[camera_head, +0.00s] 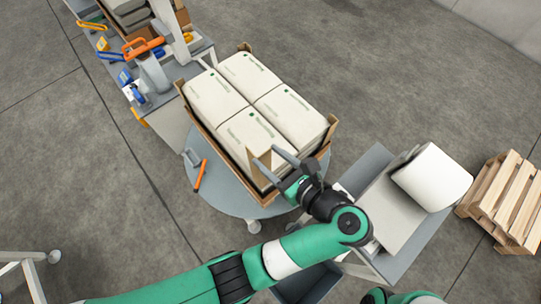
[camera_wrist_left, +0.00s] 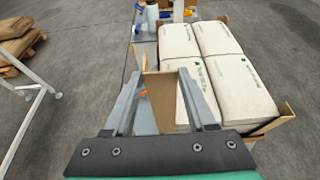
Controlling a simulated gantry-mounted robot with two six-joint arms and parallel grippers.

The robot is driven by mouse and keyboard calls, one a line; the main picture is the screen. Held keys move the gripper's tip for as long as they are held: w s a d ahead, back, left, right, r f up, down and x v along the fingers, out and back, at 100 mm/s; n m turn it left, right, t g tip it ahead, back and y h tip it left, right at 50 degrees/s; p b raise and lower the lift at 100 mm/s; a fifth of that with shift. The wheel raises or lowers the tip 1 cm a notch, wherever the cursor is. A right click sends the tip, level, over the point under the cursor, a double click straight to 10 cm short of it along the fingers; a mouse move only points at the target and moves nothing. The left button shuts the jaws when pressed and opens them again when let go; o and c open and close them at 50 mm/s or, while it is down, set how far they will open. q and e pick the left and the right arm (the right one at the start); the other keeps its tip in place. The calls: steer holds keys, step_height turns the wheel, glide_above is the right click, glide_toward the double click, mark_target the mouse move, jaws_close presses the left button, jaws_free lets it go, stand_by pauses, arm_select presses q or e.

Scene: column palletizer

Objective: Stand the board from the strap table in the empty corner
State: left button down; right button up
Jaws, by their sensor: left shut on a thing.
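My left gripper (camera_head: 272,158) is shut on a brown cardboard corner board (camera_head: 258,168). The board also shows between the fingers in the left wrist view (camera_wrist_left: 160,100). It looks roughly upright at the near corner of the stack of white sacks (camera_head: 250,98). I cannot tell whether it touches the sacks, and its lower end is hard to make out. Other brown boards stand at the stack's right corner (camera_head: 331,128), far corner (camera_head: 245,48) and left corner (camera_head: 181,87). The strap table (camera_head: 405,235) is at the right. My right gripper is out of view.
The stack stands on a round grey turntable (camera_head: 232,200) with an orange-handled tool (camera_head: 199,176) on its left side. A white roll (camera_head: 432,178) is on the strap table. A wooden pallet (camera_head: 508,200) lies far right. A cluttered bench (camera_head: 150,85) is at the upper left.

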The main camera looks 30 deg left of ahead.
arm_select(q)
step_height(320, 180, down, 10)
steer(key=b, duration=0.8)
steer(key=shift+r, duration=0.15)
steer(key=shift+b, duration=0.4)
step_height(320, 180, down, 9)
steer(key=b, duration=0.8)
steer(key=shift+b, duration=0.4)
stand_by(1.3)
steer(key=shift+r, duration=0.15)
